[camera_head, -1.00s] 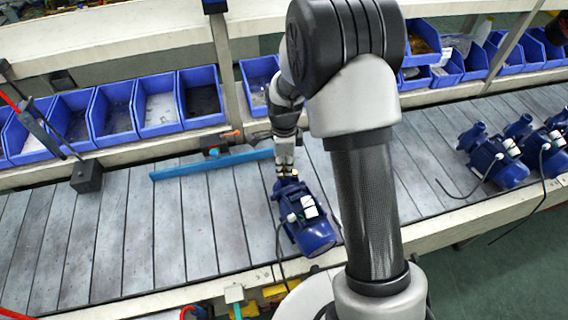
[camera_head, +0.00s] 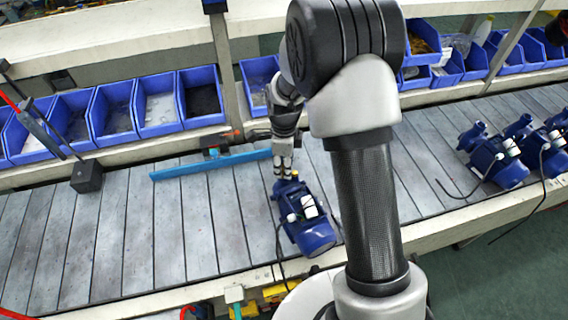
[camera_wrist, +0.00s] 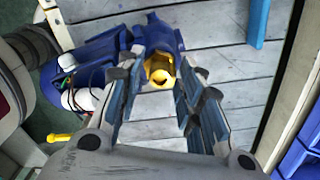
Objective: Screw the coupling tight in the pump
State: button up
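A blue pump (camera_head: 308,228) sits on the grey slatted conveyor in the head view. It also shows at the upper left of the wrist view (camera_wrist: 92,62). The yellow coupling (camera_wrist: 159,72) is at the mouth of the pump's blue port, its round opening facing the wrist camera. I cannot tell how deep it sits. My gripper (camera_head: 283,173) is over the port end of the pump. In the wrist view my gripper (camera_wrist: 165,80) is open, its two fingers apart on either side of the coupling, with a gap to it. In the head view the coupling is hidden.
A blue bar (camera_head: 212,162) lies along the conveyor's (camera_head: 150,225) far side. Blue bins (camera_head: 158,104) line the shelf behind. More blue pumps (camera_head: 495,160) with black cables stand at the right. The conveyor's left part is clear.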

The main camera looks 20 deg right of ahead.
jog(key=n, duration=0.3)
jog(key=n, duration=0.3)
jog(key=shift+n, duration=0.3)
jog(key=shift+n, duration=1.7)
jog(key=n, duration=0.3)
jog(key=shift+n, duration=0.3)
